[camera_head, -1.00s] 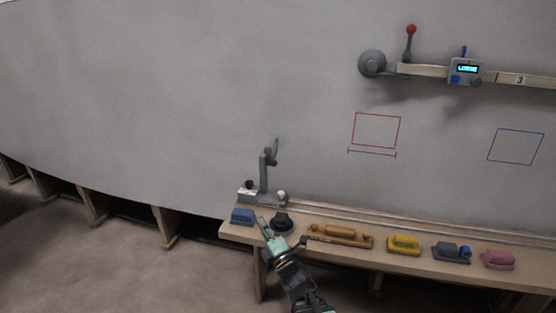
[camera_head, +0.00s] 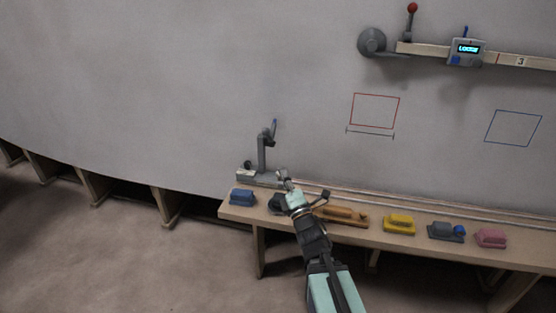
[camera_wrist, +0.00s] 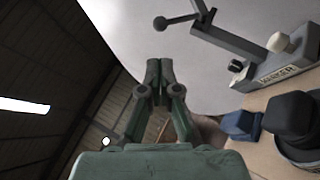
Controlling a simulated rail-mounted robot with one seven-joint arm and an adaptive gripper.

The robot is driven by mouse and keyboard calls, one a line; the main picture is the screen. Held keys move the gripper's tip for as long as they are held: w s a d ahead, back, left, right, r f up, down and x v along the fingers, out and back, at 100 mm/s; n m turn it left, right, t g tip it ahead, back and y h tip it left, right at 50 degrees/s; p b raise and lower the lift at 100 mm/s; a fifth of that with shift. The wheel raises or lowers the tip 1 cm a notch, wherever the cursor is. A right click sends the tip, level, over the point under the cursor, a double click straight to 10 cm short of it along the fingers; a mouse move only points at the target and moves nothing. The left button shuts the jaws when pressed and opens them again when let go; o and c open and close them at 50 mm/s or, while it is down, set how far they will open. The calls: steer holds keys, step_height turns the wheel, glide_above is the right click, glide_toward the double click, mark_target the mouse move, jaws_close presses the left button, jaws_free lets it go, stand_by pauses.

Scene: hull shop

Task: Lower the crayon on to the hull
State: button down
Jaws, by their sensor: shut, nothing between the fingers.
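The hull (camera_head: 150,90) is the large pale grey curved wall. A grey marker stand (camera_head: 262,155) stands at the bench's left end, close to the hull. My gripper (camera_head: 284,174) is shut and empty in front of the stand's base, covering the white knob in the head view. In the wrist view my gripper (camera_wrist: 159,66) is left of the stand's post (camera_wrist: 228,36); the white knob (camera_wrist: 281,42) shows apart from the fingers. The crayon is not clear there.
The bench (camera_head: 404,236) holds a blue block (camera_head: 242,198), a black knobbed object (camera_wrist: 295,118), a wooden tool (camera_head: 345,214), and yellow (camera_head: 399,223), grey (camera_head: 445,231) and pink (camera_head: 490,237) blocks. A batten with a display (camera_head: 467,48) is at upper right.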

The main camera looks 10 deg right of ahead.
mark_target(267, 134)
steer(key=b+x, duration=0.2)
steer(key=x, duration=1.1)
steer(key=shift+w, duration=0.35)
steer(key=shift+a+r+p, duration=0.15)
steer(key=shift+r+p, duration=0.15)
